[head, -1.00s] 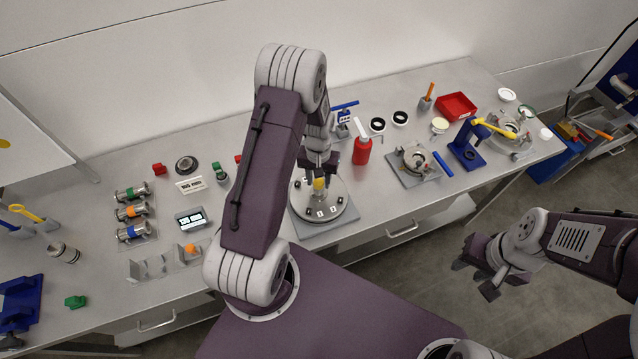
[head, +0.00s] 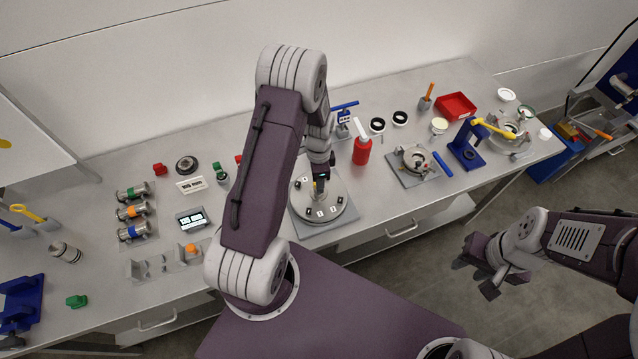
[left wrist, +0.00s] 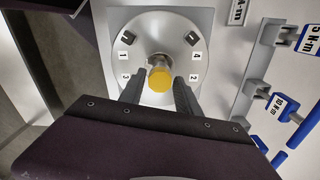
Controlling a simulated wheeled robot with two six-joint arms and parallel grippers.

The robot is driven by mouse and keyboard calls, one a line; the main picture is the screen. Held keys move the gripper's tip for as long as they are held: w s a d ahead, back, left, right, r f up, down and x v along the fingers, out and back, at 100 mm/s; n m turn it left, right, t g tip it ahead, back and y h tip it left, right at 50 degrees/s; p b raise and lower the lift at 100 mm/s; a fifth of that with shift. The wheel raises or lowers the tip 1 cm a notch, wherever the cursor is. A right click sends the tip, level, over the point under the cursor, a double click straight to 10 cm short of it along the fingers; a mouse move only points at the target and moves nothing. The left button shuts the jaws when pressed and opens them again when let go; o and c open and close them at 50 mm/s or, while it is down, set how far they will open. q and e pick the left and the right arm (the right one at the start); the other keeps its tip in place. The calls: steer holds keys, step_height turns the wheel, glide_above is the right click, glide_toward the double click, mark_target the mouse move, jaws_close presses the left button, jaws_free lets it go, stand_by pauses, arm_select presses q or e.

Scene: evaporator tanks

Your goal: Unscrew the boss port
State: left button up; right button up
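The boss port (left wrist: 160,74) is a metal cylinder with a yellow top at the middle of a round light plate (head: 334,209). The plate carries number labels 1 to 4 and small dark blocks, and sits on a grey square base. My left gripper (left wrist: 160,88) points down over the port. Its two dark fingers stand either side of the yellow top, with slim gaps visible in the left wrist view. In the head view this gripper (head: 319,190) hides the port. My right gripper (head: 476,272) is off the bench's front edge, fingers apart and empty.
A red bottle (head: 362,150) stands right of the plate, near a grey fixture (head: 414,160). A rack with blue-handled torque tools (left wrist: 285,120) is close beside the plate. A display box (head: 191,220) lies to the left. Bench space just left of the plate is clear.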

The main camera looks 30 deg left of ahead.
arm_select(q)
jaws_close()
steer(key=n, duration=0.4)
steer(key=shift+n, duration=0.4)
steer(key=n, duration=0.3)
steer(key=shift+n, duration=1.1)
